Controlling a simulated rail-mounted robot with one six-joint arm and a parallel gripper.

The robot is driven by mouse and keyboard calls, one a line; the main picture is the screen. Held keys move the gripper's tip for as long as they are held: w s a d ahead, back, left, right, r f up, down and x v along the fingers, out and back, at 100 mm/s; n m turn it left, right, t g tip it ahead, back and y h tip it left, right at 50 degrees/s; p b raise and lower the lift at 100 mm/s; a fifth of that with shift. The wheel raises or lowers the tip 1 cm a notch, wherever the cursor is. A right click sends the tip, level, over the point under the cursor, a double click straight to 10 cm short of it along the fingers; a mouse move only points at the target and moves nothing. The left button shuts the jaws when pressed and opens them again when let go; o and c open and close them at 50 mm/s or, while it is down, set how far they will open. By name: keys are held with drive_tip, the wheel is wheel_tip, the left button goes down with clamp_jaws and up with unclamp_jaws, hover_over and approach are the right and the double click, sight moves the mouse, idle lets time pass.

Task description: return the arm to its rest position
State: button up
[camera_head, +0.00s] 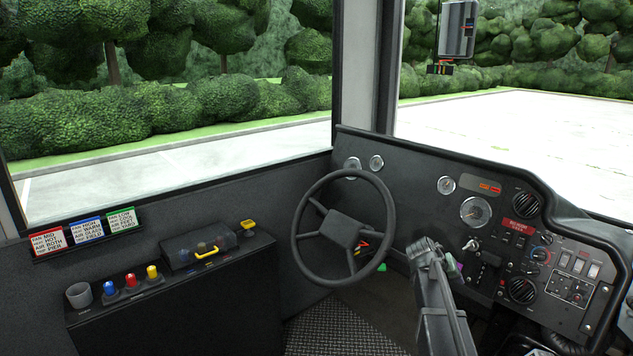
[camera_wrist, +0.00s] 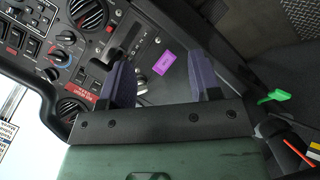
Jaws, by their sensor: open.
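My arm (camera_head: 440,295) rises from the bottom of the head view, right of the steering wheel (camera_head: 344,228), and its upper end is in front of the dashboard (camera_head: 415,215). The gripper's fingers cannot be made out clearly there. In the wrist view my gripper (camera_wrist: 162,75) shows two dark blue-purple fingers, spread apart with nothing between them. They point at the lower dashboard panel, where a purple tag (camera_wrist: 164,62) shows beyond the gap. How far the fingertips are from the panel cannot be told.
Three label cards (camera_head: 86,230) stand above. A green-tipped lever (camera_wrist: 274,96) is right of my gripper in the wrist view.

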drive_tip(key=s+a+f+n+g+y, duration=0.3)
drive_tip(key=s+a+y, duration=0.5)
drive_tip(key=s+a, duration=1.65)
wheel_tip(320, 180, up, 18)
drive_tip(key=a+p, duration=0.1)
drive_tip(key=p, duration=1.8)
drive_tip(key=shift+w+a+m, duration=0.3)
drive_tip(key=shift+w, duration=0.15)
